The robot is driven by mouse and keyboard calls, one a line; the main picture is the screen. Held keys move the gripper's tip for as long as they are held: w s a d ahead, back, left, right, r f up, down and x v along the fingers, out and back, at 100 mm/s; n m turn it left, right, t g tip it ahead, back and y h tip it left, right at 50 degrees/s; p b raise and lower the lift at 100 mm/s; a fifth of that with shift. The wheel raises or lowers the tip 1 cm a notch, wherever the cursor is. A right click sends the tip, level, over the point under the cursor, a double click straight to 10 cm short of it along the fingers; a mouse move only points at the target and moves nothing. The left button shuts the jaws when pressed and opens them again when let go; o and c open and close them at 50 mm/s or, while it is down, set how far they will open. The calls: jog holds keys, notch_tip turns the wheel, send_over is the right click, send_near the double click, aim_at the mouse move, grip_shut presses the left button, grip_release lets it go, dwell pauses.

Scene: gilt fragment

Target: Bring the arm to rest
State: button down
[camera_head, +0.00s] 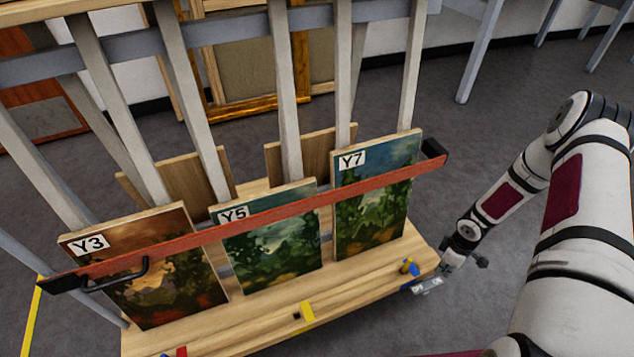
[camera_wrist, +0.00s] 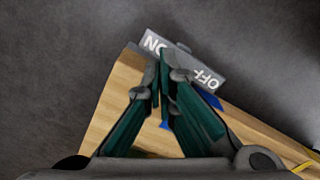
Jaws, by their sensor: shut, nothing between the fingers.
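My arm reaches down along the right side in the head view. My gripper (camera_head: 443,268) is at the right front corner of the wooden rack base (camera_head: 330,302), beside a grey ON/OFF plate (camera_head: 428,287). In the wrist view my gripper (camera_wrist: 163,58) has its dark green fingers together at the tips, with nothing held. The tips overlap the ON/OFF plate (camera_wrist: 181,60) in the picture; I cannot tell whether they touch it. Blue parts (camera_wrist: 208,98) show below the plate, partly hidden by the fingers.
Paintings Y3 (camera_head: 150,270), Y5 (camera_head: 270,245) and Y7 (camera_head: 375,195) stand in the rack behind a red bar (camera_head: 250,226) with a black handle (camera_head: 120,278). A yellow knob (camera_head: 407,265) and yellow tab (camera_head: 307,312) are on the base.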

jog(key=shift+r, duration=0.6)
